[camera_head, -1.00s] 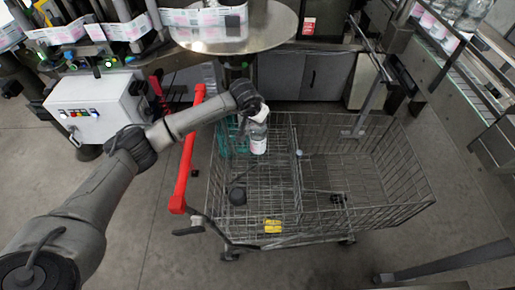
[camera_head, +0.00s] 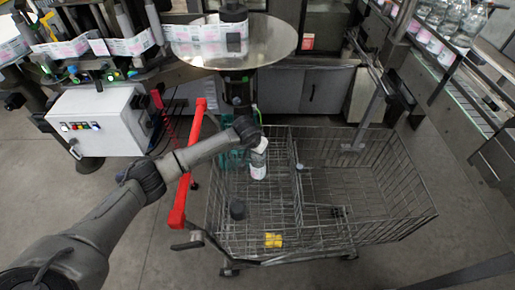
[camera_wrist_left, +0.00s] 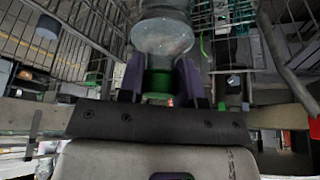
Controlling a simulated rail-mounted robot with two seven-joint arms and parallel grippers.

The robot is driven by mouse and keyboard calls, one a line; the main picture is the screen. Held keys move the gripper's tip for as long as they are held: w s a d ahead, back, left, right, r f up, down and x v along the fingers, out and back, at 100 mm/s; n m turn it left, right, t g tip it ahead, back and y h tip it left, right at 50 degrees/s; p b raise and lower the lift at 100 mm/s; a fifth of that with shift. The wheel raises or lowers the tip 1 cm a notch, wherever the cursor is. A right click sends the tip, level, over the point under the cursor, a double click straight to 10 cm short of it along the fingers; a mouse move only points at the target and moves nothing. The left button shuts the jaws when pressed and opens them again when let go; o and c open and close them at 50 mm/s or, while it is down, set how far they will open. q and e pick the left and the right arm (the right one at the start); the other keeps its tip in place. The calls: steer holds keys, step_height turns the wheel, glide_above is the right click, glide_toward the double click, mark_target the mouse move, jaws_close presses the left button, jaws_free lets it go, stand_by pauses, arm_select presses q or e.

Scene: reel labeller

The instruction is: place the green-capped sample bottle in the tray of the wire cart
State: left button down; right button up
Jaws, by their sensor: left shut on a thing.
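My left gripper (camera_head: 257,136) is shut on the sample bottle (camera_head: 258,163), a clear bottle with a white label. In the left wrist view the bottle (camera_wrist_left: 163,38) extends away from my gripper (camera_wrist_left: 160,82), and its green cap (camera_wrist_left: 158,80) sits between the two fingers. In the head view the gripper hides the cap. The bottle hangs over the left part of the wire cart (camera_head: 400,180), near its back. I cannot tell whether its base touches the cart's wire tray (camera_head: 275,205). My right gripper is not in view.
A yellow object (camera_head: 273,240) and a dark round object (camera_head: 237,210) lie in the cart's left part. A teal basket (camera_head: 232,158) is beside the bottle. The red handle (camera_head: 186,172) is at the left. The right part looks empty. A round metal table (camera_head: 235,55) stands behind.

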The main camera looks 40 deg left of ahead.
arm_select(q)
steer(key=shift+f+b, duration=0.1)
steer(key=shift+b, duration=0.2)
steer(key=c, duration=0.8)
jaws_free()
steer(key=shift+r+p, duration=0.3)
steer(key=shift+r, duration=0.2)
steer(key=v, duration=1.1)
steer(key=shift+s+r, duration=0.15)
